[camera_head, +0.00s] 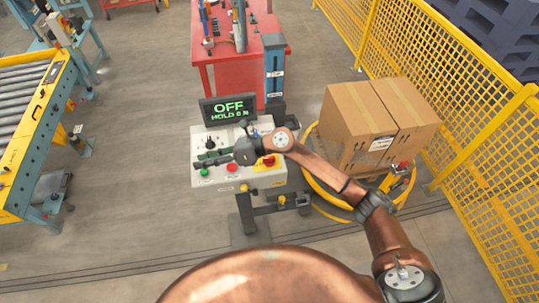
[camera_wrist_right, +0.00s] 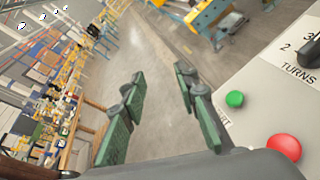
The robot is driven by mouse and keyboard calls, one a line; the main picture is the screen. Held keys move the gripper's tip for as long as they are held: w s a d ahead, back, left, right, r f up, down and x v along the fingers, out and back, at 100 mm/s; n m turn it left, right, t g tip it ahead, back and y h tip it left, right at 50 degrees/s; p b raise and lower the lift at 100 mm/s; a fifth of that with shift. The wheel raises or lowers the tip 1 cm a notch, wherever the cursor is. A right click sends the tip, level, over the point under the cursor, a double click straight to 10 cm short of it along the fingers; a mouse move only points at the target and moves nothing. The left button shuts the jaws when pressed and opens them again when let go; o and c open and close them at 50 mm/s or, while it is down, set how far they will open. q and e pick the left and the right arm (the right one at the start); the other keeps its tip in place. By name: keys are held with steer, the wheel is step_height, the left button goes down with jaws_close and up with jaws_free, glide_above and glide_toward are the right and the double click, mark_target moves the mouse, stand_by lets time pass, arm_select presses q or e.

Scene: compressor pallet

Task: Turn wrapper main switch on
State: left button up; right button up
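The wrapper control box (camera_head: 220,180) stands in the middle of the head view, with a sloped light panel. Its main switch, a red knob on a yellow plate (camera_head: 267,161), is on the panel's right part, close beside my right wrist. My right gripper (camera_head: 207,158) reaches leftward over the panel, with its fingers past the switch, towards the green button. In the wrist view the right gripper (camera_wrist_right: 158,85) is open, with nothing between its green-padded fingers. The switch is not seen in the wrist view. The display (camera_head: 228,108) reads OFF and HOLD. My left gripper is not in view.
The panel also has a green button (camera_wrist_right: 234,99), a red button (camera_wrist_right: 284,147) and a black TURNS knob (camera_wrist_right: 310,53). Stacked cartons (camera_head: 375,120) stand to the right, before a yellow fence (camera_head: 440,70). A red tool cart (camera_head: 235,65) is behind.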

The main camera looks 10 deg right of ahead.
mark_target(270, 157)
steer(key=d+f+n+h, duration=0.2)
steer(key=d+h, duration=0.1)
steer(key=w+d+f+n+g+h, duration=0.1)
steer(key=d+f+n+h, duration=0.1)
steer(key=d+h, duration=0.1)
steer(key=w+d+f+n+h, duration=0.1)
steer(key=d+f+n+h, duration=0.1)
steer(key=d+h, duration=0.1)
steer(key=shift+w+d+f+g+p, duration=0.15)
steer(key=shift+d+g+p, duration=0.25)
steer(key=shift+d, duration=0.45)
steer(key=w+d+h, duration=0.1)
steer(key=d+h, duration=0.1)
steer(key=d, duration=0.2)
steer(key=w+d+r+h, duration=0.1)
steer(key=d+h, duration=0.1)
steer(key=d, duration=0.1)
steer(key=w+d+r+h, duration=0.1)
steer(key=d+h, duration=0.1)
steer(key=d, duration=0.2)
steer(key=shift+w+d+r+n, duration=0.1)
steer(key=shift+d+r+n, duration=0.05)
steer(key=shift+d+n, duration=0.2)
steer(key=shift+d+f, duration=0.1)
steer(key=shift+f, duration=0.15)
steer(key=shift+f+p, duration=0.75)
steer(key=shift+f, duration=2.85)
steer(key=shift+c, duration=0.7)
jaws_close()
